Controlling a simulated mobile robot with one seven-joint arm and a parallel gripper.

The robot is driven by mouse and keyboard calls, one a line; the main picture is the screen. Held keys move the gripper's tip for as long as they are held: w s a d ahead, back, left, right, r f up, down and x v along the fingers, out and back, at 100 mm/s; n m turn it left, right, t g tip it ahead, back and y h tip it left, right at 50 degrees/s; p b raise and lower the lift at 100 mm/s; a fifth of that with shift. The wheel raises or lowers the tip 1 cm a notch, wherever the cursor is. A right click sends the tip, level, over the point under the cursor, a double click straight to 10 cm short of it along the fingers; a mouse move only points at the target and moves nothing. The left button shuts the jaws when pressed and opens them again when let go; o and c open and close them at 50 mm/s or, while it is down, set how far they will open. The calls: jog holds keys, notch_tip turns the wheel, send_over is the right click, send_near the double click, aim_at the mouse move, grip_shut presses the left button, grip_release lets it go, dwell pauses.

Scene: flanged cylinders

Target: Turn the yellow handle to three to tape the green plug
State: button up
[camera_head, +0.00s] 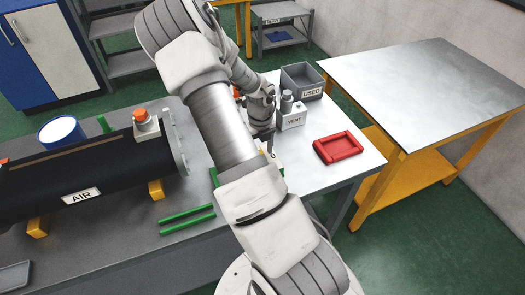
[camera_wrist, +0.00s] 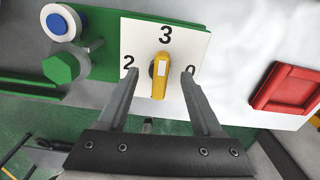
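In the wrist view the yellow handle (camera_wrist: 159,82) sits on a white plate (camera_wrist: 140,34) marked 2 at left, 3 at top and 0 at right. Its long end points toward the bottom of the picture, away from the 3. My gripper (camera_wrist: 160,71) is open, with one finger on each side of the handle and a gap on both sides. A green hexagonal plug (camera_wrist: 61,68) on a grey stem is left of the plate. In the head view my arm hides the handle and most of the plate. I see no tape that I can make out.
A blue-and-white round button (camera_wrist: 60,22) is above the plug. A red tray (camera_head: 338,147) lies right of the plate. A grey USED bin (camera_head: 302,82) and a VENT block (camera_head: 292,118) stand behind. A black AIR cylinder (camera_head: 90,168) lies at left.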

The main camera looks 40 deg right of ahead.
jog(key=o, duration=0.4)
jog(key=shift+o, duration=0.2)
notch_tip(320, 180, up, 6)
jog(key=p, duration=0.5)
dwell(0.4)
